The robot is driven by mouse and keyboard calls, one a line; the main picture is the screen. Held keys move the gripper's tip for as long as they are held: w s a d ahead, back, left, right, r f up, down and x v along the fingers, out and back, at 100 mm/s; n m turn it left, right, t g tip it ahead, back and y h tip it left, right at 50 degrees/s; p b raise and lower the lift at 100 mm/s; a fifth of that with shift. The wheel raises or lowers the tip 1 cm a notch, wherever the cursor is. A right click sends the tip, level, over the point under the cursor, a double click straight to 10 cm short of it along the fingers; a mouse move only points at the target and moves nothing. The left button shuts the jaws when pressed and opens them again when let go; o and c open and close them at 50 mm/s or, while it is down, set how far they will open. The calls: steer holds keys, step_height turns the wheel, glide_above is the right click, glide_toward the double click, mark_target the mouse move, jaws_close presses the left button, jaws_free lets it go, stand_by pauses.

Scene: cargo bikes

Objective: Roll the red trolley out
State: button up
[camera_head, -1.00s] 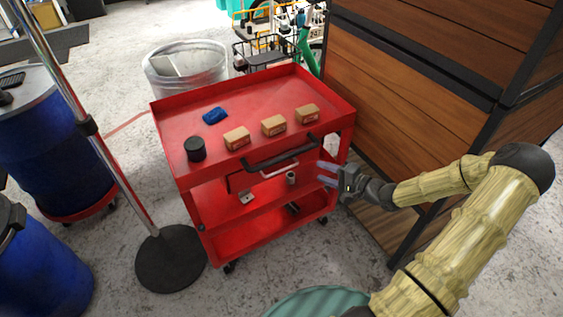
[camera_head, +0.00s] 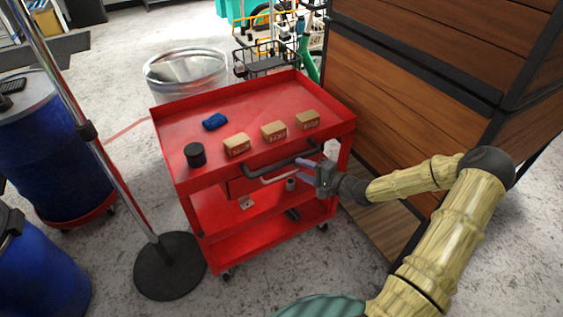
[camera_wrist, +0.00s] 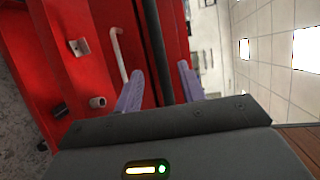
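The red trolley (camera_head: 178,183) stands upright on the floor in the middle of the head view. Its black push handle (camera_head: 262,167) runs along the near top edge, with a thinner pale handle (camera_head: 283,174) below. My gripper (camera_head: 303,168) is at the right end of the black handle. In the wrist view my gripper (camera_wrist: 158,76) is open, one lilac finger on each side of the black handle bar (camera_wrist: 153,38). The bar passes between the fingers with gaps visible; I cannot tell how deep it sits. The pale handle (camera_wrist: 119,55) lies outside the fingers, to the left.
Three small boxes (camera_head: 274,131), a blue item (camera_head: 214,122) and a black can (camera_head: 195,155) stand on the trolley top. A wooden cabinet (camera_head: 410,85) stands close on the right. A pole's round base (camera_head: 170,268) is near left, blue barrels (camera_head: 40,150) beyond.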

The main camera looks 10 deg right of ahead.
steer(key=x, duration=0.9)
steer(key=shift+w+a, duration=0.15)
steer(key=shift+c, duration=0.4)
jaws_close()
